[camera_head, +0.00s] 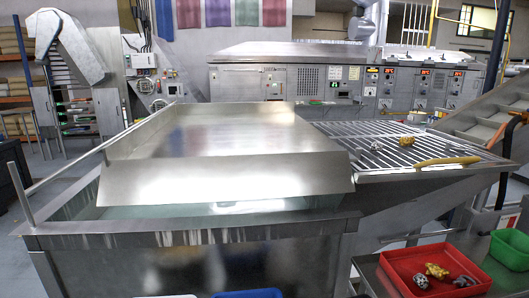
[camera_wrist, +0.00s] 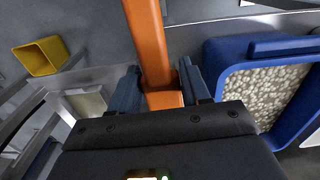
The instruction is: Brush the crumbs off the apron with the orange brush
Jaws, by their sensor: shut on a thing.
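My gripper (camera_wrist: 160,88) shows only in the wrist view. Its two dark blue-grey fingers are shut on the orange brush (camera_wrist: 148,40), of which a long flat orange handle runs up out of the top of the picture. The bristles are out of view. In the head view, a smooth sloped metal plate (camera_head: 225,180), which looks like the apron, runs along the front of a wide steel pan (camera_head: 225,130). I make out no crumbs on it at this size. My gripper and the brush are not in the head view.
In the head view, a slatted grate (camera_head: 355,147) with a yellow roll-like object (camera_head: 447,162) adjoins the pan. A red tray (camera_head: 399,262) with small items and a green bin (camera_head: 512,249) stand front right. The wrist view shows a blue-framed bin of pale granules (camera_wrist: 222,110) and a yellow container (camera_wrist: 38,58).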

